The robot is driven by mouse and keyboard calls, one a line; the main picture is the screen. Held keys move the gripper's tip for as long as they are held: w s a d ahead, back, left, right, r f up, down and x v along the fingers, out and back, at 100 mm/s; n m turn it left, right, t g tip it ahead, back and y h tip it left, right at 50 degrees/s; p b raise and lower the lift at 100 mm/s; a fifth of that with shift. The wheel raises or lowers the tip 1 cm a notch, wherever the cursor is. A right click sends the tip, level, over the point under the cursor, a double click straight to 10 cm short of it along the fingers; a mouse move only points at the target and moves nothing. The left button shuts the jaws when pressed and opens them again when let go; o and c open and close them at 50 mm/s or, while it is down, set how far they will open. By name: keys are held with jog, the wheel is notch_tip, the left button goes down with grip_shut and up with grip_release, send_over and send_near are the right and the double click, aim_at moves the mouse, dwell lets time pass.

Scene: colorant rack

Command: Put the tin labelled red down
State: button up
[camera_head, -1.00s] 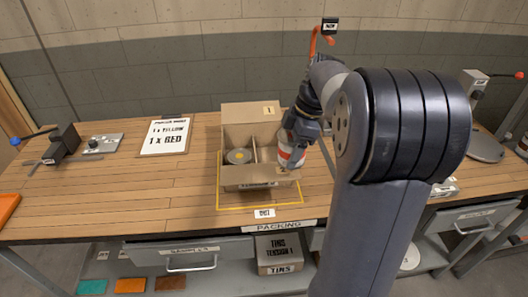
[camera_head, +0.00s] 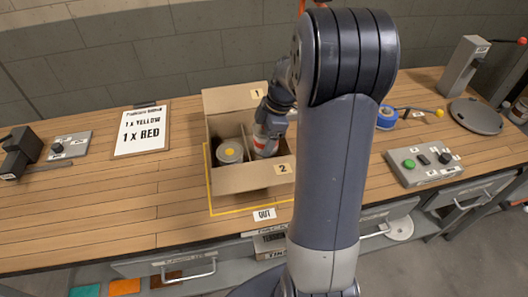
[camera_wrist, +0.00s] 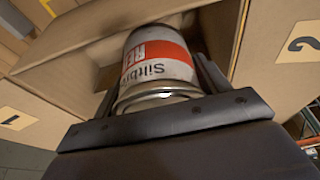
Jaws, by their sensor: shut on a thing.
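The tin labelled red (camera_head: 266,142) is white with a red band and sits in the right compartment of the open cardboard box (camera_head: 253,177). My gripper (camera_head: 268,128) is shut on it from above. In the wrist view the tin (camera_wrist: 158,68) shows part of the word RED, with the gripper's fingers (camera_wrist: 160,80) on both sides of it. A box wall and flaps surround it. Whether the tin's base touches the box floor is hidden. A second tin with a yellow dot (camera_head: 230,151) stands in the left compartment.
The box stands inside a yellow outline (camera_head: 222,213) on the wooden bench. An order board (camera_head: 141,131) lies to the left. A control box with a green button (camera_head: 424,161) and a blue roll (camera_head: 387,117) are to the right. The box flaps stand close around my gripper.

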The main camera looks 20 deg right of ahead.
jog(key=shift+f, duration=3.55)
jog(key=shift+f, duration=0.1)
jog(key=o, duration=1.2)
jog(key=shift+d+r, duration=0.15)
jog(key=shift+r, duration=0.35)
jog(key=v, duration=1.1)
jog(key=shift+s+r+b, duration=0.1)
jog(key=shift+r+b, duration=0.05)
jog(key=shift+b, duration=0.15)
